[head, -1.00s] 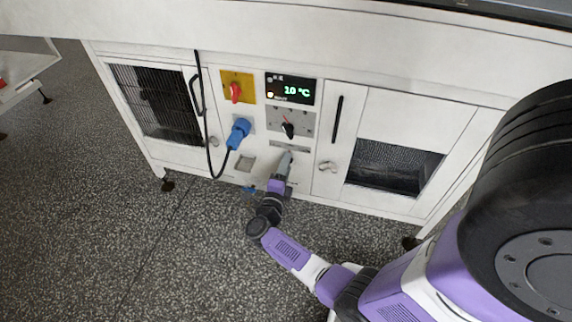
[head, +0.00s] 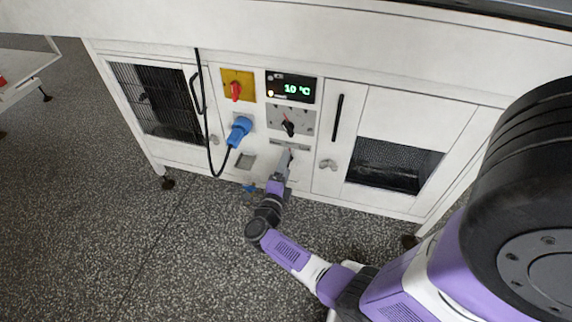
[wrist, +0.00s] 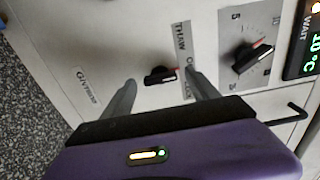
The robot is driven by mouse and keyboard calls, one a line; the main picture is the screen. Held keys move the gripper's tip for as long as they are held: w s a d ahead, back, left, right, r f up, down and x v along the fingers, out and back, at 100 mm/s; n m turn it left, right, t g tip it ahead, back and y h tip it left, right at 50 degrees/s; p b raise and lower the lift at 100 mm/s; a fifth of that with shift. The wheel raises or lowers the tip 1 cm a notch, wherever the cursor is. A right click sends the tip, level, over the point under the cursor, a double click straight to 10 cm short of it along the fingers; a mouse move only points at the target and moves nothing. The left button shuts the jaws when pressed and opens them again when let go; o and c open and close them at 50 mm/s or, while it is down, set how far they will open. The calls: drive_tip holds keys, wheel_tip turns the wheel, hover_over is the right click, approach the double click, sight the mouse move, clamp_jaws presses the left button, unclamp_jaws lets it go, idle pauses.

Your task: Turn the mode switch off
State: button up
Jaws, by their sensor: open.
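A small black switch knob with a red mark (wrist: 160,75) sits on the white panel in the wrist view, beside a grey label strip (wrist: 182,58) reading "THAW" and partly hidden further words. My gripper (wrist: 162,83) is open, with one finger on each side of this knob. I cannot tell whether the fingers touch it. In the head view my gripper (head: 287,157) is at the panel below the label strip (head: 290,146), and hides the small knob there. A larger black rotary knob with a red pointer (head: 288,126) is above; it also shows in the wrist view (wrist: 250,57).
A green "10 °C" display (head: 291,88), a red switch on a yellow plate (head: 236,90) and a blue plug with black cable (head: 239,131) surround the panel. Door handles (head: 337,119) flank it. A "GIVERSO"-like label (wrist: 87,85) is left in the wrist view.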

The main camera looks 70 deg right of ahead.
drive_tip(key=a+p, duration=0.1)
drive_tip(key=a, duration=0.5)
drive_tip(key=shift+s+a, duration=0.3)
drive_tip(key=shift+a, duration=0.1)
drive_tip(key=w+a+r+n+t, duration=0.2)
drive_tip(key=w+r+n+t, duration=0.3)
drive_tip(key=w+r+t, duration=0.15)
drive_tip(key=a+r+n+t+y, duration=0.5)
drive_tip(key=a+r+n+t, duration=0.2)
drive_tip(key=a+n+t, duration=0.3)
drive_tip(key=s+a+r+n+g+y, duration=0.1)
drive_tip(key=s+a+r+n+y, duration=0.3)
drive_tip(key=s+a+n+y, duration=0.45)
drive_tip(key=s+a+r+n+g+y, duration=0.2)
drive_tip(key=s+a+r+n+y, duration=0.25)
drive_tip(key=s+a+n, duration=0.7)
drive_tip(key=s+r+p, duration=0.3)
drive_tip(key=r+p, duration=2)
drive_tip(key=p, duration=0.1)
drive_tip(key=shift+d+r, duration=0.25)
drive_tip(key=shift+d, duration=0.2)
